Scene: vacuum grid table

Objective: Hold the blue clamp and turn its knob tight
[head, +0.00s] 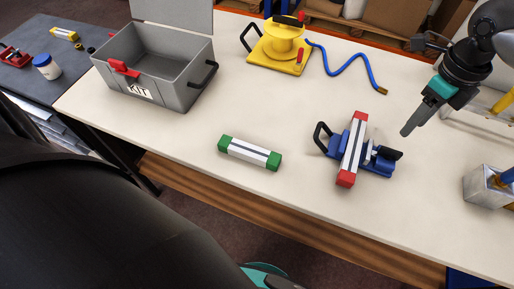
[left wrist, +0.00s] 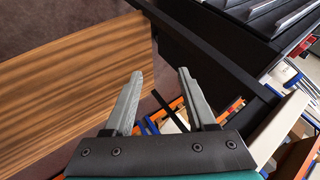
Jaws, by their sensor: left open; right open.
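The blue clamp (head: 377,164) sits on the white table (head: 195,150), right of the middle in the head view. A white bar with red ends (head: 352,150) lies across it. A black looped handle (head: 321,136) stands at its left side, and a dark piece that may be the knob (head: 391,154) is at its right. My right gripper (head: 406,132) points down to the right of the clamp, apart from it and empty. My left gripper (left wrist: 160,85) shows in the left wrist view, open with nothing between its fingers; the clamp is not in that view.
A white bar with green ends (head: 250,153) lies left of the clamp.

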